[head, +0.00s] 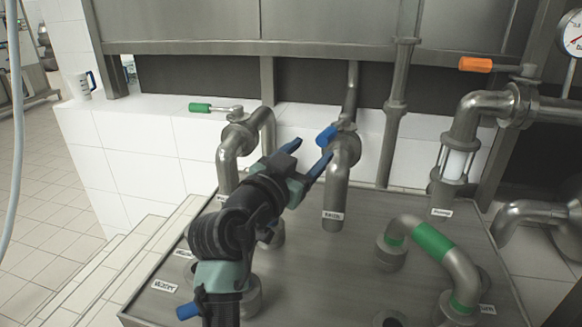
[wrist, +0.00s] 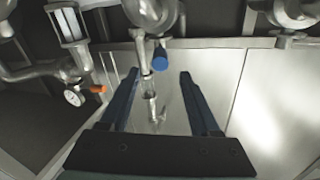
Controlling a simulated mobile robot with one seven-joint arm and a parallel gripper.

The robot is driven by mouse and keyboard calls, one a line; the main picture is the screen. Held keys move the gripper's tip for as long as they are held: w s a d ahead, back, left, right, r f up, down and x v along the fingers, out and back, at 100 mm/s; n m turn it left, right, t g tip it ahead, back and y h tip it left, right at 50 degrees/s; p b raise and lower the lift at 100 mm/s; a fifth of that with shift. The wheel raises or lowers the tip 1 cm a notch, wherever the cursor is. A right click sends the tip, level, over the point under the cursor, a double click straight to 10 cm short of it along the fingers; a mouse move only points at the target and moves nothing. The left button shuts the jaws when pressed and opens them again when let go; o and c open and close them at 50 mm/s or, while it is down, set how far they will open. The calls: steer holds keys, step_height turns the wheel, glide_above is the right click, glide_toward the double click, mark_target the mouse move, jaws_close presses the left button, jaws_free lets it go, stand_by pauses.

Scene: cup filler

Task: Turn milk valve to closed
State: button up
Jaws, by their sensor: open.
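Three lever valves sit on steel pipes; I cannot read which one is milk. The middle valve has a blue handle (head: 326,137), the left valve a green handle (head: 200,107), and the right valve an orange handle (head: 475,64). My gripper (head: 306,157) is open and empty, just below and left of the blue handle. In the wrist view, the blue handle (wrist: 160,58) lies at the mouth of my gripper (wrist: 159,74), between the fingertip lines. I cannot see contact. The orange handle (wrist: 97,89) shows at the left there.
A steel table (head: 320,260) below carries labelled pipe ends and a bent pipe with green bands (head: 432,240). A sight glass (head: 455,163) with white inside and a pressure gauge (head: 574,38) are at right. A measuring jug (head: 82,86) stands on the white ledge at left.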

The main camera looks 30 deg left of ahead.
steer(key=s, duration=0.6)
steer(key=shift+s, duration=0.4)
steer(key=shift+d, duration=0.1)
